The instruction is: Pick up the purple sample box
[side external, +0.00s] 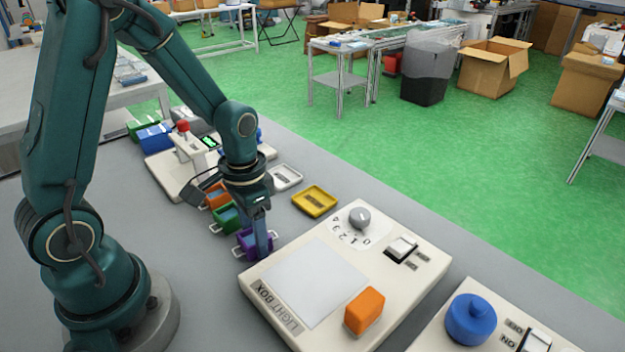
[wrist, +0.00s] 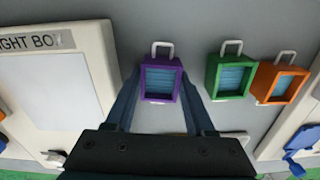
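The purple sample box (wrist: 161,98) has an open top, pale blue ribbed contents and white handles. It sits on the grey table beside the light box. In the side view the purple box (side external: 249,241) is partly hidden by my gripper (side external: 262,246). In the wrist view my gripper (wrist: 159,80) is open, with one finger on each side of the purple box. The fingers are very close to its walls; whether they touch cannot be told.
The light box (side external: 315,275) stands close on one side, carrying an orange block (side external: 364,311). A green box (side external: 226,216) and an orange box (side external: 216,195) stand in a row on the other side. A yellow tray (side external: 314,201) and white tray (side external: 285,178) lie behind.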

